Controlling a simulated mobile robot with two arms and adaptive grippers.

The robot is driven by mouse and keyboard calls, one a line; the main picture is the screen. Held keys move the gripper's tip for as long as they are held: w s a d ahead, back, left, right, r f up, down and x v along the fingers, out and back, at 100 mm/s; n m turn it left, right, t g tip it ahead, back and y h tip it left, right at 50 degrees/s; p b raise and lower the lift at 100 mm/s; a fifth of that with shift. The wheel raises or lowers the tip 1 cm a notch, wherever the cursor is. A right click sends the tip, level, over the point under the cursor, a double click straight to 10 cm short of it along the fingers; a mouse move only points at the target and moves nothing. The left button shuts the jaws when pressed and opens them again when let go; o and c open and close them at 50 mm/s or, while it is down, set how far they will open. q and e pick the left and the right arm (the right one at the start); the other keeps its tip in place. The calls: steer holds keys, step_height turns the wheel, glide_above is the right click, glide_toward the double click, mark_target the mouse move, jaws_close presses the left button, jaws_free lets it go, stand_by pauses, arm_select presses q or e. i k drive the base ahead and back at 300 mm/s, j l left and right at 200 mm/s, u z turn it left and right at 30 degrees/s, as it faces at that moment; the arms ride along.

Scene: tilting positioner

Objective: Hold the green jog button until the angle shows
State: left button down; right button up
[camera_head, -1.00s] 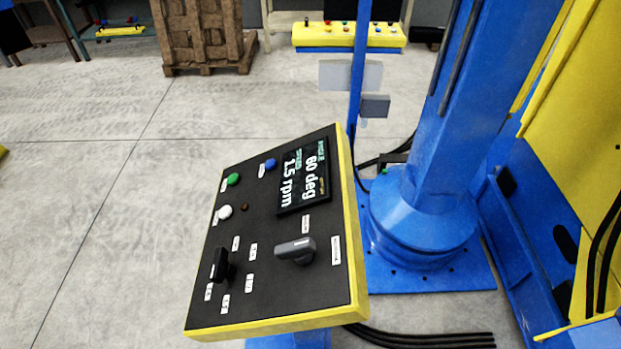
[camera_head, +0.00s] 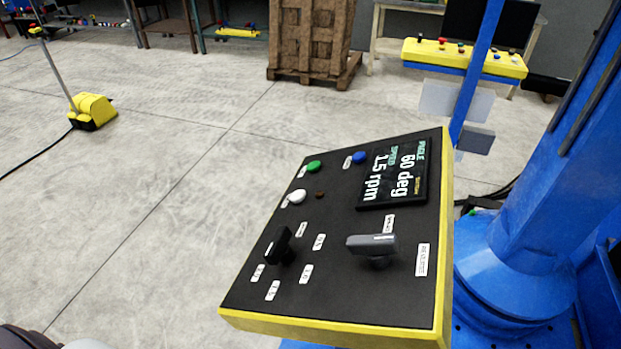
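The control panel (camera_head: 335,285) is a tilted black plate with a yellow rim. The green jog button (camera_head: 313,166) is at its upper left, with nothing touching it. A blue button (camera_head: 359,157) and a white button (camera_head: 297,196) are near it. The display (camera_head: 394,174) appears rotated and reads angle 60 deg and speed 1.5 rpm. A black knob (camera_head: 279,246) and a grey selector handle (camera_head: 371,244) are on the lower part. Neither gripper is in view; a dark and pale rounded shape shows at the bottom left corner, and I cannot tell what it is.
A blue column (camera_head: 535,215) stands right of the panel. A yellow pedal-like unit (camera_head: 93,111) with a pole and cable is on the floor at left. Wooden crates (camera_head: 311,40) and a yellow button box (camera_head: 464,57) are behind. The floor left of the panel is clear.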

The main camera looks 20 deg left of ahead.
mark_target(313, 166)
steer(key=k, duration=0.5)
steer(key=k+z, duration=0.2)
steer(key=z, duration=1.4)
steer(key=k+j, duration=0.1)
steer(key=j, duration=0.35)
steer(key=k+j, duration=0.1)
steer(key=j, duration=0.3)
steer(key=k+j, duration=0.1)
steer(key=j, duration=0.35)
steer(key=k+j, duration=0.1)
steer(key=j, duration=0.3)
steer(key=k+j, duration=0.15)
steer(key=j, duration=0.3)
steer(key=k+j, duration=0.1)
steer(key=j, duration=0.3)
steer(key=k+j, duration=0.1)
steer(key=j, duration=0.35)
steer(key=k+j, duration=0.1)
steer(key=j, duration=0.3)
